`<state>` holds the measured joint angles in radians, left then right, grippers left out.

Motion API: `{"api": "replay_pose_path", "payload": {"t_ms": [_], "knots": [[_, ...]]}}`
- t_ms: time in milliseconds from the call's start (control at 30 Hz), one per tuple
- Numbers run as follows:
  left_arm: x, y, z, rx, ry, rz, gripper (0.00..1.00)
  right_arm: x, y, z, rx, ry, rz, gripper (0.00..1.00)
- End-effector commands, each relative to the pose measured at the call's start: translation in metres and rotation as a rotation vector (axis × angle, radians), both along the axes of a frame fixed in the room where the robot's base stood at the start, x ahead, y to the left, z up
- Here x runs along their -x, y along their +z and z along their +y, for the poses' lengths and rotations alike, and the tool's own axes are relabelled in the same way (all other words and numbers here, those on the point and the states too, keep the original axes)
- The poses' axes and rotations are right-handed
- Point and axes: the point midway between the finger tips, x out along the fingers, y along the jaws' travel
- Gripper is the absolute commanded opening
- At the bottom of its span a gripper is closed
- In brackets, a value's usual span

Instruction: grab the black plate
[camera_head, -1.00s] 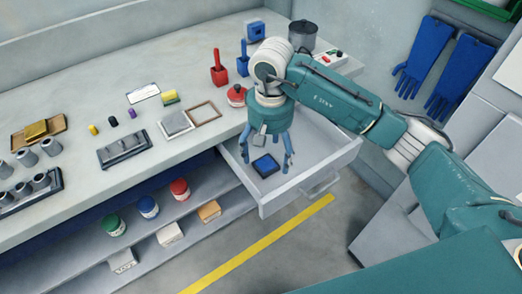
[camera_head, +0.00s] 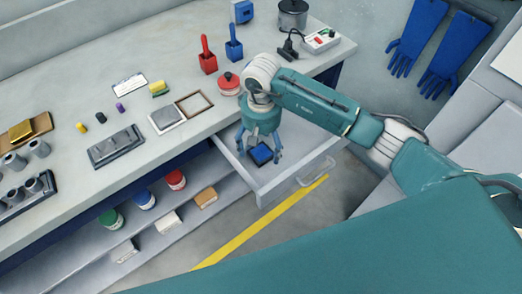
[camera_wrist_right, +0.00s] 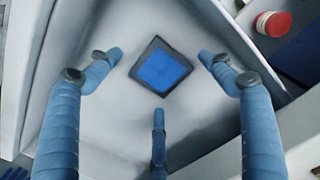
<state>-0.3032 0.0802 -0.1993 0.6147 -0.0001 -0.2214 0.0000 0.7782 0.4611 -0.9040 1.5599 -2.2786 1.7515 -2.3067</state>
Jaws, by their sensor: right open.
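A small square plate with a black rim and a blue face (camera_head: 261,154) lies in the open grey drawer (camera_head: 291,186) below the worktop. In the right wrist view the plate (camera_wrist_right: 160,67) lies flat on the drawer floor, turned at an angle. My right gripper (camera_head: 261,156) has three blue fingers and points down over the plate. Its fingers are spread open around the plate in the right wrist view (camera_wrist_right: 158,82), with nothing between them. I cannot tell how high the fingertips are above the drawer floor. My left gripper is not in view.
The drawer walls stand close around my right gripper. On the worktop (camera_head: 160,40) are a red-lidded jar (camera_head: 229,84), a wooden frame (camera_head: 194,103) and a dark metal block (camera_head: 116,146). Jars and boxes fill the shelf below. Blue gloves (camera_head: 418,38) hang on the wall.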

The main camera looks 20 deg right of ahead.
Motion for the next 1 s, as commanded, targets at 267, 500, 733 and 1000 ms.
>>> {"api": "replay_pose_path", "payload": {"t_ms": [267,500,733,1000], "knots": [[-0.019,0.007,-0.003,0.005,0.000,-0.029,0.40,0.000,-0.019,0.001,-0.001,0.000,-0.001,0.80],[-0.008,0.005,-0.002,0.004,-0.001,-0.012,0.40,0.000,-0.019,0.001,-0.001,0.001,-0.001,0.60],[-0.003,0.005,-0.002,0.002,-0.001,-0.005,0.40,0.000,-0.019,0.001,-0.001,0.001,-0.001,0.15],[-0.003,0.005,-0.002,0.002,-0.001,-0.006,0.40,-0.001,-0.017,0.002,-0.003,0.001,-0.003,0.14]]}}
